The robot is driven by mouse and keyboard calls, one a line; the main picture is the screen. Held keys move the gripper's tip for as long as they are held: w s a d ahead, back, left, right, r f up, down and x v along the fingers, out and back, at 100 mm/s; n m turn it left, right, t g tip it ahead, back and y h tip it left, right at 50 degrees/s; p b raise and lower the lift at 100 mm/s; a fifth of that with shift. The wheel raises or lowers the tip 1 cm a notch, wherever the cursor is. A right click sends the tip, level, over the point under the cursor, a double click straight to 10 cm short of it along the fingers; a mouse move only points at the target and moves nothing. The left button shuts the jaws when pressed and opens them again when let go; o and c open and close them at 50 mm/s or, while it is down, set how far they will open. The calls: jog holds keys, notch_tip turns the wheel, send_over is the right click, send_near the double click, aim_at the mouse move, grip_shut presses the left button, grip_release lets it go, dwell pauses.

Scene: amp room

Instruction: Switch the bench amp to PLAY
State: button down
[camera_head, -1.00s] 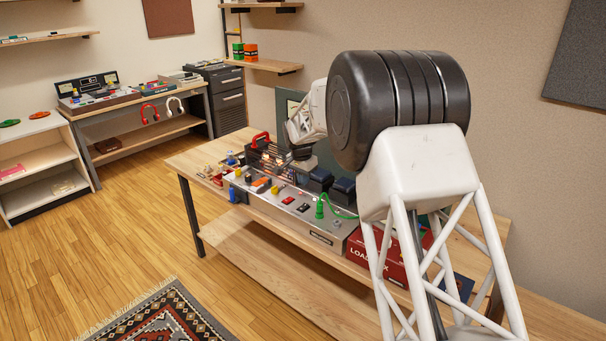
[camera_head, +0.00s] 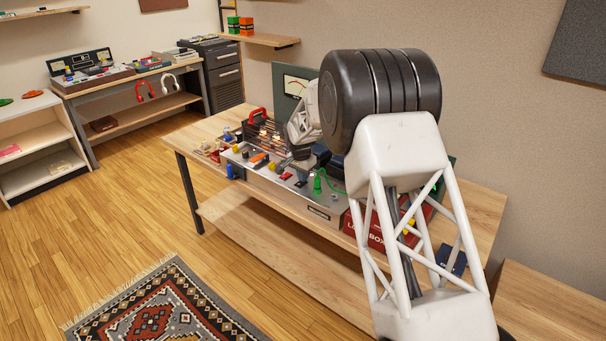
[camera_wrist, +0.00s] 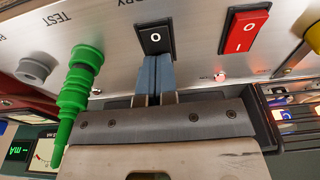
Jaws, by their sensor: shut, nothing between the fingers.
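The bench amp (camera_head: 277,186) is a long, light-metal unit on the wooden bench, with knobs, switches and a green cable on its top panel. In the wrist view its panel (camera_wrist: 113,45) fills the upper part and its lettering is upside down. My gripper (camera_wrist: 156,62) is shut and empty, its blue-grey fingertips at the lower edge of a black rocker switch (camera_wrist: 155,37) marked O. I cannot tell whether they touch it. A red rocker switch (camera_wrist: 244,31) marked O and I is to its right. No PLAY label is readable. In the head view my arm hides the fingertips.
A green plug (camera_wrist: 79,85) stands close left of my fingers, and it also shows in the head view (camera_head: 317,184). A small red light (camera_wrist: 220,76) glows below the red switch. A red box (camera_head: 371,232) stands at the amp's right end. The bench's left end (camera_head: 192,137) is partly clear.

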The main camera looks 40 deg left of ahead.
dwell(0.3)
jog(key=shift+w+f+g, duration=0.25)
jog(key=shift+f+g, duration=0.4)
jog(key=shift+g, duration=0.15)
jog(key=shift+d+f, duration=0.15)
jog(key=shift+f, duration=0.15)
jog(key=shift+d+f, duration=0.1)
jog(key=shift+f, duration=0.15)
jog(key=shift+s, duration=0.2)
jog(key=shift+s+r, duration=0.25)
jog(key=shift+s, duration=0.5)
jog(key=shift+a+r, duration=0.15)
jog(key=shift+a, duration=0.05)
notch_tip(320, 180, up, 15)
jog(key=shift+w+r, duration=0.15)
jog(key=shift+w, duration=0.3)
